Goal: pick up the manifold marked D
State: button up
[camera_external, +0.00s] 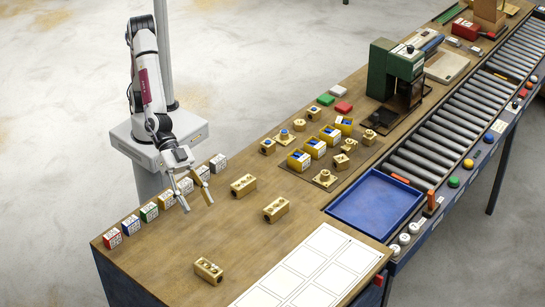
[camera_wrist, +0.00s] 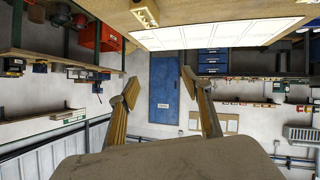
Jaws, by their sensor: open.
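Three brass manifold blocks with holes in their tops lie apart on the wooden bench: one near the middle (camera_external: 243,185), one to its right (camera_external: 276,209), and one toward the front (camera_external: 208,270). Their markings are too small to read, so I cannot tell which is D. My gripper (camera_external: 198,206) is open and empty, to the left of the middle block. In the wrist view its two fingers (camera_wrist: 160,78) are spread, with the room behind them. Part of a brass block (camera_wrist: 145,14) shows at that view's top edge.
A row of small coloured labelled boxes (camera_external: 149,211) stands along the left bench edge, close to my gripper. A white gridded sheet (camera_external: 303,270) lies at front right. A blue tray (camera_external: 375,204), brass fittings (camera_external: 325,179) and a green drill press (camera_external: 381,70) are farther right.

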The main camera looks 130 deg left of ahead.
jog(key=w+d+f+t+y, duration=0.1)
jog(key=w+d+f, duration=0.1)
jog(key=d+f, duration=0.3)
jog(key=y, duration=0.2)
send_near(201, 262)
jog(key=w, duration=0.1)
jog(key=w+f, duration=0.1)
jog(key=w, duration=0.1)
jog(key=shift+w+n+t, duration=0.1)
jog(key=shift+n+t, duration=0.3)
jog(key=shift+d+f+y, duration=0.1)
jog(key=shift+f+y, duration=0.2)
jog(key=shift+f, duration=0.4)
jog(key=shift+x, duration=1.15)
jog(key=shift+w, duration=0.1)
jog(key=shift+x, duration=2.55)
jog(key=shift+r, duration=0.15)
